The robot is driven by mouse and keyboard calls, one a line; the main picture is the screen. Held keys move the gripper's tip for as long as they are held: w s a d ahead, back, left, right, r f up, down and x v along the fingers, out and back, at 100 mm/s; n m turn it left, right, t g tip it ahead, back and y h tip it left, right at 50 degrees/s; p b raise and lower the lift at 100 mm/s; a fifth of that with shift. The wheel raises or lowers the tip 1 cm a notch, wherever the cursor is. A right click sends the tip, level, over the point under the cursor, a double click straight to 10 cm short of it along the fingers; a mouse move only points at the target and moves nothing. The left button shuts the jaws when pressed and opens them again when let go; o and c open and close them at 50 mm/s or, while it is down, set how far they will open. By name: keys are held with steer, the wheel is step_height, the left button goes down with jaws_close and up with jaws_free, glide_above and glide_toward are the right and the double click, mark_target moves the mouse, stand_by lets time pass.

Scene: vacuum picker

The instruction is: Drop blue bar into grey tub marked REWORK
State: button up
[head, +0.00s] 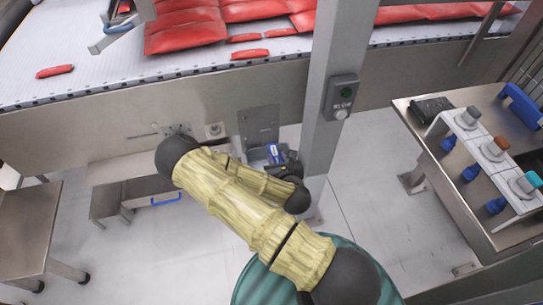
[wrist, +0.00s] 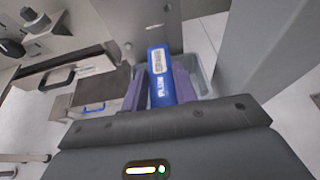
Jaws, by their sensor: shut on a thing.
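The blue bar (wrist: 160,82) has a white label and stands up between the two purple fingers of my gripper (wrist: 159,92) in the wrist view. My gripper is shut on it. A grey tub (wrist: 203,76) shows behind and beside the fingers, its opening partly covered by the bar and gripper. No REWORK marking is legible. In the head view the bar (head: 273,151) shows at the end of my arm, over or in front of the grey tub (head: 256,156); its height above the tub is unclear.
A steel post (head: 325,110) with a control box (head: 341,97) stands close right of my gripper. A conveyor (head: 110,80) carrying red packs runs behind. A drawer with a blue handle (wrist: 94,107) is at left.

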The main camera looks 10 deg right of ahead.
mark_target(270, 145)
steer(key=x, duration=0.9)
steer(key=shift+w+a+r, duration=0.15)
steer(key=shift+a+r, duration=0.1)
steer(key=shift+d+f, duration=0.1)
